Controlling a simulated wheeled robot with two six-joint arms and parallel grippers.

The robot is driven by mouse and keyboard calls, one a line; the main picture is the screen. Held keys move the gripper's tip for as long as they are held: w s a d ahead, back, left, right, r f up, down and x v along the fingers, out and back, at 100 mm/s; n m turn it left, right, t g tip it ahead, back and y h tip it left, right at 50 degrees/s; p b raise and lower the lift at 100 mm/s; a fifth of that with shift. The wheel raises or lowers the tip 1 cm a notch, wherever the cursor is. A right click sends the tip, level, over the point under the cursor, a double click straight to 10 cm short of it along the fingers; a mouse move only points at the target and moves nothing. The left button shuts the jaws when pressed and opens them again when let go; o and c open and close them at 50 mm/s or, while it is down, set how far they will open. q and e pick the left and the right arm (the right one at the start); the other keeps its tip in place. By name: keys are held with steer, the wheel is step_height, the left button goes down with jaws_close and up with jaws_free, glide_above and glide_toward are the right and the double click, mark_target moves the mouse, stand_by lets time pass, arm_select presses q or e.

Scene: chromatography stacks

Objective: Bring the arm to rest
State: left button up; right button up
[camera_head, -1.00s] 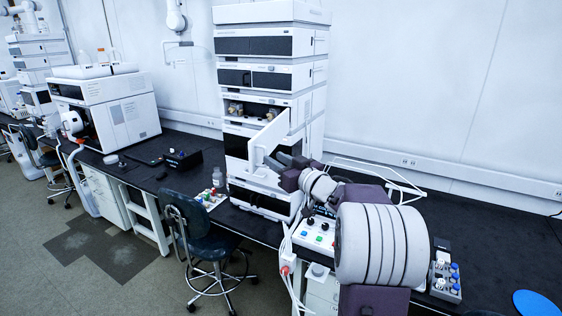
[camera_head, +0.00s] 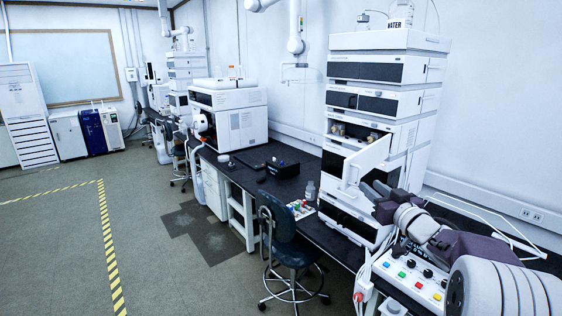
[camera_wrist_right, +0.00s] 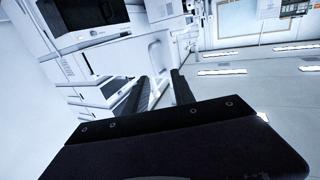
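My right arm comes in from the lower right in the head view. Its gripper (camera_head: 371,193) is beside the open white door (camera_head: 366,160) of the chromatography stack (camera_head: 384,108). In the right wrist view the two dark fingers of this gripper (camera_wrist_right: 160,84) stand apart with nothing seen between them. Whether a finger touches the door cannot be told. My left gripper is not in view.
A control box with coloured buttons (camera_head: 412,276) sits on the black bench under my right arm. A dark chair (camera_head: 290,240) stands before the bench. The floor at left is clear.

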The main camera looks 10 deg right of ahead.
steer(key=w+a+n+y, duration=0.1)
steer(key=a+y, duration=0.2)
steer(key=a, duration=0.9)
steer(key=s+a+f+m+g+h, duration=0.1)
steer(key=a+f+m+g+h, duration=0.2)
steer(key=f, duration=0.4)
steer(key=s+a+f+g+h, duration=0.2)
steer(key=s+f+g, duration=0.5)
steer(key=s+f, duration=0.85)
steer(key=s+f+g, duration=0.6)
steer(key=s+f, duration=0.3)
steer(key=s, duration=0.4)
steer(key=shift+s+n+g, duration=0.15)
steer(key=shift+n+g, duration=0.15)
steer(key=shift+g, duration=0.1)
steer(key=shift+d, duration=0.15)
